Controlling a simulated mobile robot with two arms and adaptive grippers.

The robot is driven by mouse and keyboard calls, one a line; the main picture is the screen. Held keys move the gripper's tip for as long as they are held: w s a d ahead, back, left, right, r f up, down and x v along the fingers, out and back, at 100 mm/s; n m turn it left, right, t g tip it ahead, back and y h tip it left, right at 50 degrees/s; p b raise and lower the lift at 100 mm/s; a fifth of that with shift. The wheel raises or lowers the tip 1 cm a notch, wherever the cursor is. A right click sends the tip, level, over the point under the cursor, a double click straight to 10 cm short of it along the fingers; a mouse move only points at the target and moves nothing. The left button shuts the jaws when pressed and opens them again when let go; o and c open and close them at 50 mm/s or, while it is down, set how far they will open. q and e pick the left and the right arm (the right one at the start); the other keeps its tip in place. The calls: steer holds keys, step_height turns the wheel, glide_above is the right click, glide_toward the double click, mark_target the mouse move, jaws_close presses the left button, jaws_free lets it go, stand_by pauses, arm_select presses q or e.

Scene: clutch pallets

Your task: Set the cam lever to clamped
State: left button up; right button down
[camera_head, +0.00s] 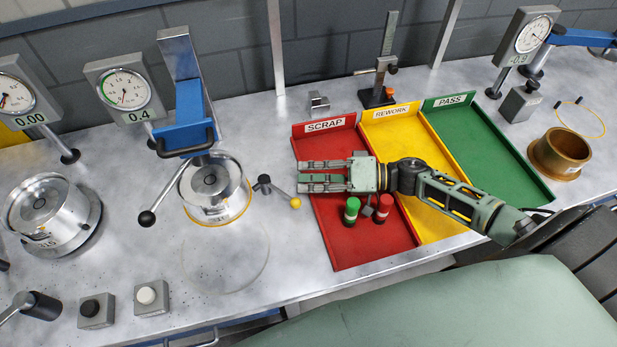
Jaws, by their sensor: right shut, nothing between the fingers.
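A short lever with a dark pivot and a yellow ball knob (280,192) stands on the bench right of the middle metal fixture (213,192). It looks like the cam lever; I cannot read its setting. A longer rod with a black ball knob (147,218) slants down left from that fixture. My right gripper (303,177) is shut and empty, over the red SCRAP tray's left edge. It points left, a little above and right of the yellow knob, apart from it. My left gripper is not in view.
Red SCRAP (345,250), yellow REWORK (432,223) and green PASS (480,140) trays lie side by side. A green cylinder (351,210) and a red one (383,208) stand near my right gripper. A blue-armed press (186,120) overhangs the fixture.

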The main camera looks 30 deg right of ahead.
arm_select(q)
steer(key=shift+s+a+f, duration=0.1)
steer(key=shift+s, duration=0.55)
arm_select(e)
step_height(320, 180, up, 9)
steer(key=shift+a+r, duration=0.15)
steer(key=shift+r, duration=0.05)
